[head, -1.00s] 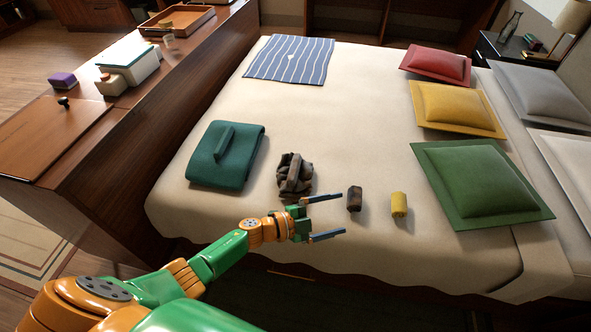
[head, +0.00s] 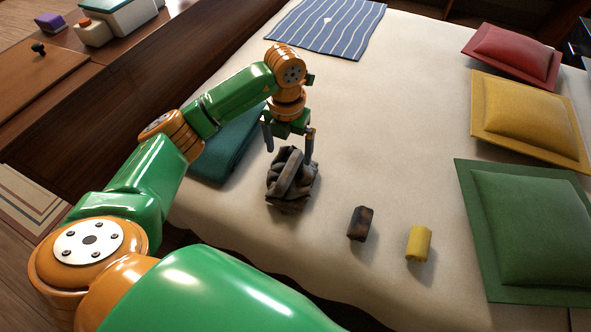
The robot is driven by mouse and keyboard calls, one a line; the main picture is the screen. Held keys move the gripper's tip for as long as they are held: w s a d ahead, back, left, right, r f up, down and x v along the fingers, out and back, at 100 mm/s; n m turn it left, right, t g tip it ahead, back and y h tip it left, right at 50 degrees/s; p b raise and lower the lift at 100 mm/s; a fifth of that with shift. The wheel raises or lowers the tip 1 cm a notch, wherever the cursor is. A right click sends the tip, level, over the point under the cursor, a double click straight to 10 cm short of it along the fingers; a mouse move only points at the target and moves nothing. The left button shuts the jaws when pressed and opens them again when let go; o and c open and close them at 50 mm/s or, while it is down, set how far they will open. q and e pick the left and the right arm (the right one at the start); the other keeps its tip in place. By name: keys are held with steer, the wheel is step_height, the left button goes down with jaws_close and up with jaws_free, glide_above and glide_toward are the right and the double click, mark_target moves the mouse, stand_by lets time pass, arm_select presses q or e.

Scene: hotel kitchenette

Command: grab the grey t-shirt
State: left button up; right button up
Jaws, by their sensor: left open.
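A crumpled dark grey cloth (head: 291,182), which looks like the grey t-shirt, lies bunched on the bed near its front edge. My left gripper (head: 289,146) is above the cloth's far side, fingers pointing down and spread apart. It looks empty, and I cannot tell whether a fingertip touches the cloth. My right gripper does not show.
A folded teal cloth (head: 222,152) lies just left, partly hidden by my arm. A dark brown roll (head: 360,223) and a yellow roll (head: 418,242) lie to the right. Green (head: 530,235), yellow (head: 525,115) and red (head: 512,52) pillows line the right side. The bed's middle is clear.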

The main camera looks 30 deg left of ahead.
mark_target(289, 167)
arm_select(q)
steer(key=shift+w+a+f, duration=0.1)
steer(key=shift+a+f, duration=0.05)
steer(key=shift+f, duration=0.3)
step_height(289, 167, down, 6)
steer(key=shift+w, duration=0.1)
steer(key=shift+f, duration=0.1)
steer(key=shift+d, duration=0.2)
steer(key=c, duration=1.5)
steer(key=shift+s, duration=0.2)
jaws_close()
steer(key=shift+s+f, duration=0.1)
steer(key=shift+s, duration=0.05)
